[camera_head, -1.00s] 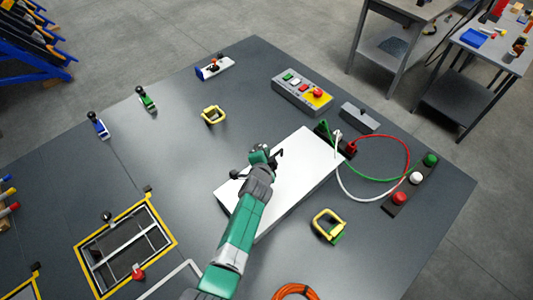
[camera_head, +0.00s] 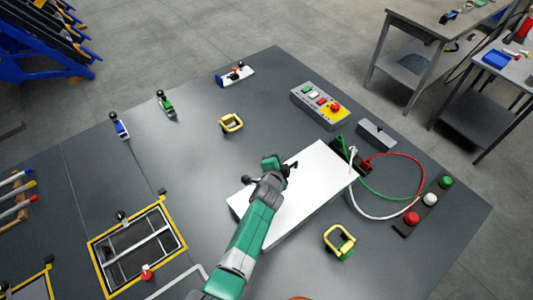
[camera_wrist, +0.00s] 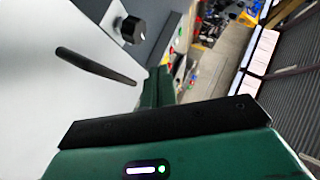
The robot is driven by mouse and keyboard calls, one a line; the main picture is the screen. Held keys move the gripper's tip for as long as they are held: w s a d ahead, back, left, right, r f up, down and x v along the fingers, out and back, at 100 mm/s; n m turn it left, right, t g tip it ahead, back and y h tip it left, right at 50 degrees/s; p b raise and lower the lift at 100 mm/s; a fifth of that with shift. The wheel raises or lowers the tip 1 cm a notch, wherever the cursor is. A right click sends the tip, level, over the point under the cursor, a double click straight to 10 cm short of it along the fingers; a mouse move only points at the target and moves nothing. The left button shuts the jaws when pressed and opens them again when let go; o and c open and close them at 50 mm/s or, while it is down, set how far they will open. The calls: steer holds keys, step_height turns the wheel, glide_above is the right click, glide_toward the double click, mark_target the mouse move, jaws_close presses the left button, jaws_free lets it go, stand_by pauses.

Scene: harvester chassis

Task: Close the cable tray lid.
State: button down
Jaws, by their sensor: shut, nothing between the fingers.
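The white cable tray lid (camera_head: 312,190) shows as a flat, pale panel in the middle of the bench in the head view. Its far right end is by a dark block with cables. A large white surface, which looks like the lid (camera_wrist: 50,110), fills the left of the wrist view. My gripper (camera_head: 290,168) is over the lid's upper part, shut and empty. I cannot tell whether it touches the lid. My arm hides part of the lid's left side. A black knob (camera_head: 246,179) shows at the lid's left edge, beside my arm.
Red, green and white cables (camera_head: 410,160) loop right of the lid. A yellow handle (camera_head: 339,242) stands below right and another yellow handle (camera_head: 231,123) above left. A grey button box (camera_head: 320,106) sits behind. A yellow-framed opening (camera_head: 137,247) is at lower left.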

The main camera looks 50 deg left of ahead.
steer(key=s+a+r+p, duration=0.1)
steer(key=s+r+p, duration=0.5)
steer(key=s+r, duration=0.1)
steer(key=shift+a+r, duration=0.25)
steer(key=shift+r, duration=0.3)
steer(key=w+d+r+t, duration=0.2)
steer(key=w+d+r, duration=0.3)
steer(key=r, duration=0.4)
steer(key=w+d+r+t, duration=0.2)
steer(key=w+d+r, duration=0.35)
steer(key=r, duration=0.45)
steer(key=w+d+r+n+t+h+p, duration=0.1)
steer(key=d+r+t, duration=0.1)
steer(key=d+r, duration=0.55)
steer(key=w+d+r+n+t+h, duration=0.15)
steer(key=d+r, duration=0.25)
steer(key=r, duration=0.7)
steer(key=s+d+r+t+h, duration=0.2)
steer(key=s+d+r+t, duration=0.1)
steer(key=d+r, duration=0.8)
steer(key=s+d+r+n+t+h, duration=0.1)
steer(key=s+d+r+t, duration=0.1)
steer(key=s+d+r, duration=0.3)
steer(key=s+d+r+n+t+h+p, duration=0.1)
steer(key=s+d+r, duration=0.5)
steer(key=s+r, duration=0.6)
steer(key=shift+d+r+t+h, duration=0.25)
steer(key=shift+t+h, duration=0.4)
steer(key=shift+h, duration=0.1)
steer(key=shift+w, duration=0.1)
